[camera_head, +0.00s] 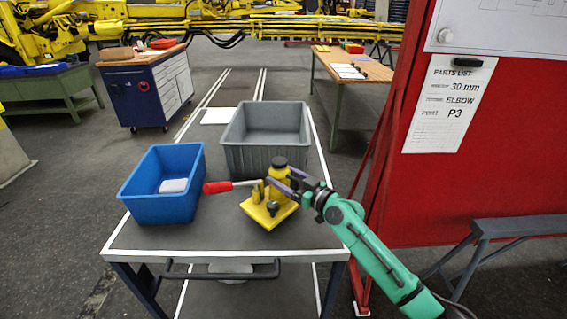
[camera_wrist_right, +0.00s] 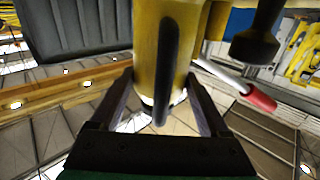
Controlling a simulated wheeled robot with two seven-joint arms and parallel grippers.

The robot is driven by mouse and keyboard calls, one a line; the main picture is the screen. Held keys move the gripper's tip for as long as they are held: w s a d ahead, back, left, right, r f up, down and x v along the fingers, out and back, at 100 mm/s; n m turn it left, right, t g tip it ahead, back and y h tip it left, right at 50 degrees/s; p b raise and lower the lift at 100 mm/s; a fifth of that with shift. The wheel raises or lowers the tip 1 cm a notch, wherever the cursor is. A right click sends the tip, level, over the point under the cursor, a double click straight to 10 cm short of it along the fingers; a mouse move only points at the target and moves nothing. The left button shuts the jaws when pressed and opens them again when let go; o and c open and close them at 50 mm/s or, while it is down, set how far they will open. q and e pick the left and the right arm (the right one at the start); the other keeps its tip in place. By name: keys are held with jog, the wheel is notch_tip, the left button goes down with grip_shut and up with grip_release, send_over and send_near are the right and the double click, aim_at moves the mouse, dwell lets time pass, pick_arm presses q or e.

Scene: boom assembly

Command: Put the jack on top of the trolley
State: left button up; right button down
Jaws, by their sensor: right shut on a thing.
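The yellow jack (camera_head: 268,205) with a red-tipped handle and a dark cap is at the right part of the trolley top (camera_head: 170,236), in front of the grey bin. It looks upright in the head view. Whether its base touches the top or is just above it I cannot tell. My right gripper (camera_head: 284,183) comes from the right and is shut on the jack's body. In the right wrist view the yellow cylinder of the jack (camera_wrist_right: 163,45) sits between the fingers (camera_wrist_right: 165,105). My left gripper is not in view.
A grey bin (camera_head: 233,160) stands behind the jack and a blue bin (camera_head: 152,208) with a pale block stands to its left. A red panel (camera_head: 490,190) rises close on the right.

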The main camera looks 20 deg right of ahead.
aim_at(284, 201)
notch_tip(284, 201, down, 3)
jog(key=shift+r+b, duration=0.2)
jog(key=shift+b, duration=0.5)
jog(key=shift+w+f, duration=0.1)
jog(key=shift+f, duration=0.35)
jog(key=shift+c, duration=1.4)
grip_release()
jog(key=shift+s+f, duration=0.2)
jog(key=shift+f, duration=0.3)
jog(key=shift+o, duration=1.4)
jog(key=shift+r, duration=0.1)
jog(key=shift+s+r, duration=0.15)
jog(key=shift+s, duration=0.05)
jog(key=shift+s+d+f, duration=0.2)
jog(key=shift+s, duration=0.1)
jog(key=b+v, duration=0.5)
jog(key=v, duration=0.6)
jog(key=shift+r, duration=0.15)
